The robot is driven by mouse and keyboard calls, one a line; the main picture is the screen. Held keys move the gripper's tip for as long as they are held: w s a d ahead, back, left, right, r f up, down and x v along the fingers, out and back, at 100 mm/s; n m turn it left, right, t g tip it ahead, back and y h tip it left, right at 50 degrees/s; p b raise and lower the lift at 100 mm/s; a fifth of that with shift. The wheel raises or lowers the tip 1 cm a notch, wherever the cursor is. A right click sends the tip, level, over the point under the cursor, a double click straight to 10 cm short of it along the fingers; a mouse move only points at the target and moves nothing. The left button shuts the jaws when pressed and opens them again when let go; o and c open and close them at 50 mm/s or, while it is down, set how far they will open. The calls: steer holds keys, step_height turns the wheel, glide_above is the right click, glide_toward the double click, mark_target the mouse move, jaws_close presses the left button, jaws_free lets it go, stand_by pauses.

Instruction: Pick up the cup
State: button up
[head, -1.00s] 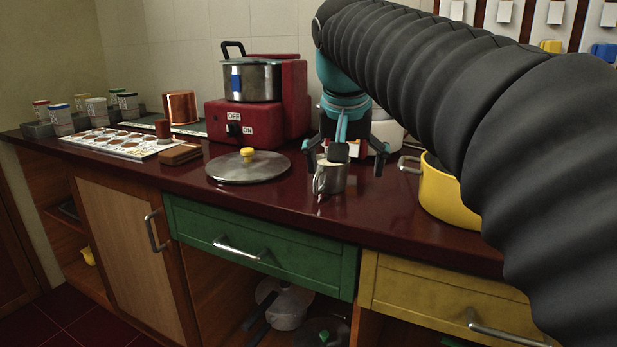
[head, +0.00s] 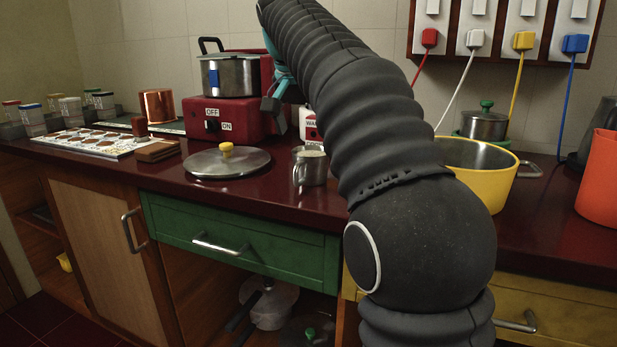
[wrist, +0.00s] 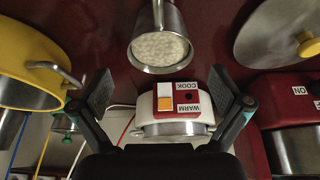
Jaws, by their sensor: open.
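The cup (head: 310,167) is a small metal mug with a handle, upright on the dark red counter in the head view, right of a lid. In the wrist view the cup (wrist: 160,40) is at the top centre, with pale, grainy contents. My gripper (head: 276,105) is partly hidden behind my arm in the head view, up and left of the cup, near the red stove. In the wrist view my gripper (wrist: 160,88) has its fingers wide apart. It is empty and apart from the cup.
A lid (head: 227,161) with a yellow knob lies left of the cup. A red stove (head: 225,120) with a steel pot (head: 229,76) stands behind. A white rice cooker (wrist: 178,104) is near my fingers. A yellow pot (head: 480,175) stands to the right.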

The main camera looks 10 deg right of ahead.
mark_target(311, 163)
steer(key=x, duration=0.2)
steer(key=shift+d+f, duration=0.1)
steer(key=shift+f, duration=0.15)
steer(key=shift+s+a+b+x, duration=0.15)
steer(key=shift+b+x, duration=0.4)
steer(key=shift+x, duration=0.75)
steer(key=shift+s+a+b+x, duration=0.1)
steer(key=shift+b+x, duration=0.45)
steer(key=shift+x, duration=0.8)
steer(key=shift+f, duration=0.1)
steer(key=c, duration=1.2)
